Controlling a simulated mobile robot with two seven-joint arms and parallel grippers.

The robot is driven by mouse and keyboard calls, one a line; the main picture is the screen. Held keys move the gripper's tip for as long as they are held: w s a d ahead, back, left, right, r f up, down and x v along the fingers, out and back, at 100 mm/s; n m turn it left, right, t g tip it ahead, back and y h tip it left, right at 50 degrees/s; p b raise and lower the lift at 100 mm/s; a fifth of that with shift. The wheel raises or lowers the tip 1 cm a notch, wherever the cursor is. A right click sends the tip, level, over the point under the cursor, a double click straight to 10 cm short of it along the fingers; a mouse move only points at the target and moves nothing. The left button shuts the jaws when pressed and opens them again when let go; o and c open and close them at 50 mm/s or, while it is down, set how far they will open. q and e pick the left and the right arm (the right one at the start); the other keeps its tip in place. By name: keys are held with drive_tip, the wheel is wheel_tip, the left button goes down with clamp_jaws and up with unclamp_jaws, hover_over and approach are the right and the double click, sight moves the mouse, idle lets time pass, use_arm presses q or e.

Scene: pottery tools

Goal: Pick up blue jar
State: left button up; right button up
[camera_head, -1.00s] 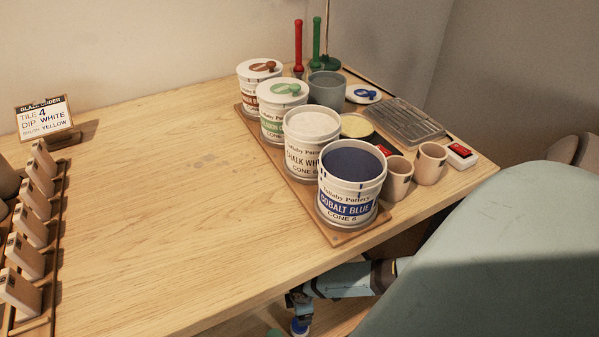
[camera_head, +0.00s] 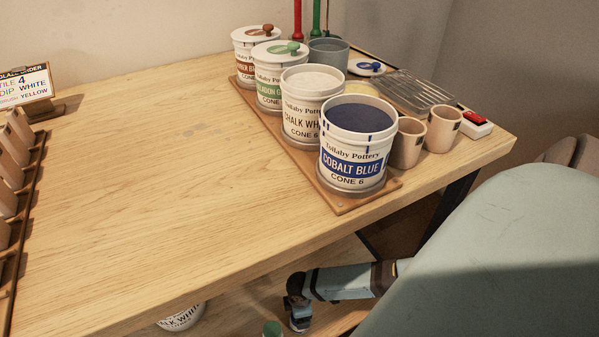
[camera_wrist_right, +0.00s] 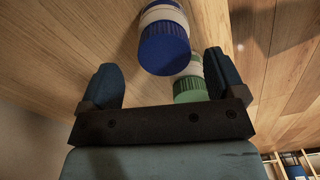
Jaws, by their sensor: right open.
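In the right wrist view, a jar with a ribbed blue lid (camera_wrist_right: 165,50) and a white band lies ahead of my right gripper (camera_wrist_right: 160,60), in line with the gap between its fingers. The fingers are open, with nothing visibly gripped. A green-lidded jar (camera_wrist_right: 190,88) sits close beside it, nearer the right finger. In the head view, a white tub labelled COBALT BLUE (camera_head: 357,165), open and full of dark blue glaze, stands on the table. My right arm reaches below the table edge there. A small green top (camera_head: 272,328) shows at the bottom edge. My left gripper is not in view.
A wooden board (camera_head: 345,203) carries a row of glaze tubs along the table's right part. Two beige cups (camera_head: 442,130) and a grey pot (camera_head: 328,53) stand beside them. A white bucket (camera_head: 182,317) is below the table. The table's middle (camera_head: 150,190) is clear.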

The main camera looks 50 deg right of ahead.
drive_tip(key=f+b, duration=0.2)
drive_tip(key=f, duration=0.1)
drive_tip(key=shift+s+a+b, duration=0.1)
drive_tip(key=shift+a+b, duration=0.2)
drive_tip(key=shift+b, duration=0.1)
drive_tip(key=shift+f+b, duration=0.4)
drive_tip(key=shift+f, duration=0.15)
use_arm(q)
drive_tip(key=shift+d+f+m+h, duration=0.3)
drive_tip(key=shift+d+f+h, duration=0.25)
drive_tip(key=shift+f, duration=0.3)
use_arm(e)
drive_tip(key=c, duration=1.1)
drive_tip(key=shift+c, duration=0.2)
